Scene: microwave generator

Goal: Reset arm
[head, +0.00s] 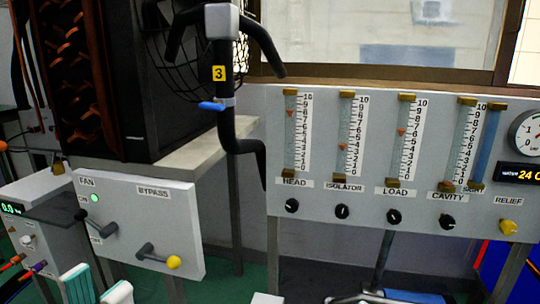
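My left gripper (99,285) shows at the bottom left edge, in front of the fan and bypass panel. Its two white and teal fingers stand a little apart, with nothing visible between them. The rest of the gripper and arm is cut off by the frame. My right gripper is not recognisable in the head view. The fan and bypass panel (188,222) carries a fan lever (98,225) beside a lit green lamp and a bypass lever (158,256) with a yellow knob. The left gripper appears below these levers, and I see no contact with them.
A gauge panel (330,214) with several flow tubes and black knobs spans the right. A black hose (222,100) with a blue valve lever hangs in the middle. A dark cabinet (130,80) stands at upper left. Green floor (215,285) shows between the panels.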

